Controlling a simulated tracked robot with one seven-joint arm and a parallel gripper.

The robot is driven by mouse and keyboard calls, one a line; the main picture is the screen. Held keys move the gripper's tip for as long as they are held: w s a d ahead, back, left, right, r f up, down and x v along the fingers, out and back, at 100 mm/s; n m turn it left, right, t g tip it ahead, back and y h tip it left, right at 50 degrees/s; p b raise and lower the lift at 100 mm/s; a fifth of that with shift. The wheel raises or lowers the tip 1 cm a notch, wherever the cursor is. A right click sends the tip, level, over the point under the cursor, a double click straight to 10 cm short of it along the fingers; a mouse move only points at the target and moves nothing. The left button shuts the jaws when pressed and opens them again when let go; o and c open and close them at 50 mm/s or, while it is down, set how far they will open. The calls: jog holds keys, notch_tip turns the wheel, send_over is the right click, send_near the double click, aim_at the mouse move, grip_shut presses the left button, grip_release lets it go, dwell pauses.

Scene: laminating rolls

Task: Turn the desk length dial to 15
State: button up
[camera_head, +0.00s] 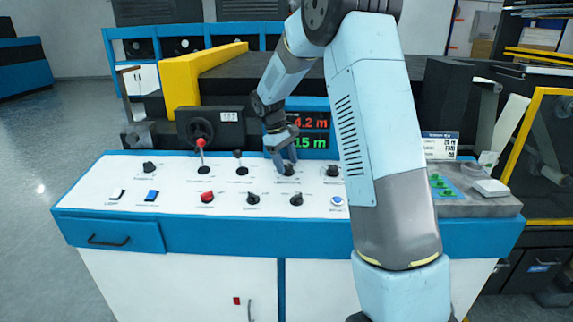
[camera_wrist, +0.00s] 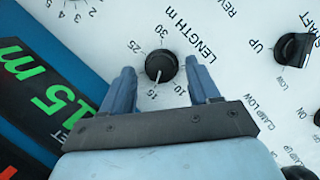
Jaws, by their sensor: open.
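The length dial (camera_wrist: 160,67) is a round black knob beside the printed words LENGTH m, with numbers around it. Its white pointer line faces the printed 15. In the head view the dial (camera_head: 289,171) sits on the white desk top, partly covered by my gripper (camera_head: 281,158). In the wrist view my gripper (camera_wrist: 163,88) is open, with one blue finger on each side of the dial. Gaps show between the fingers and the knob. The display (camera_head: 311,130) behind shows 4.2 m in red and 15 m in green; the green figure (camera_wrist: 55,95) also shows in the wrist view.
Another black knob (camera_head: 332,171) stands to the right of the dial, and a black-knobbed lever (camera_head: 240,165) to the left. A red-topped lever (camera_head: 202,155) is farther left. A front row holds a red knob (camera_head: 207,197) and several switches.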

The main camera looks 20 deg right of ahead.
jog(key=v, duration=1.2)
jog(key=shift+r, duration=0.3)
jog(key=s+d+r+m+t+y, duration=0.15)
jog(key=s+r, duration=0.25)
jog(key=s, duration=0.6)
jog(key=s+d+r+m+t, duration=0.15)
jog(key=s+r, duration=0.35)
jog(key=s, duration=0.5)
jog(key=s+f+m+t, duration=0.2)
jog(key=s, duration=0.7)
jog(key=s+f+m+t+y, duration=0.1)
jog(key=s+f+m+t, duration=0.1)
jog(key=s, duration=0.8)
jog(key=shift+d, duration=0.2)
